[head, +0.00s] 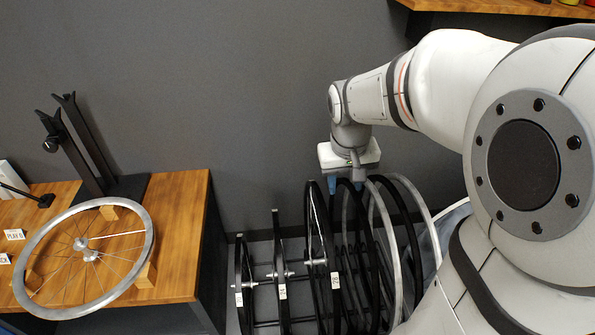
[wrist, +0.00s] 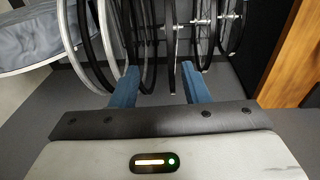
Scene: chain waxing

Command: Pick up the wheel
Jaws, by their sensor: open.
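Several bicycle wheels stand upright side by side in a floor rack, black rims (head: 308,235) at the left and silver ones (head: 381,235) at the right. My gripper (head: 345,183) points down over the tops of the middle wheels. Its blue fingers are open. In the wrist view, my gripper (wrist: 160,82) has a dark rim (wrist: 172,50) showing between its fingertips, not clasped. Whether the fingers reach down past the rim is unclear. Another wheel with a silver rim (head: 149,237) lies tilted on wooden blocks on the bench.
The wooden bench (head: 183,215) is at the left, with a black stand (head: 90,150) and small labels. A shelf (head: 490,7) is at the upper right. In the wrist view, a grey padded item (wrist: 30,45) is at the left. Neighbouring wheels are close to the fingers.

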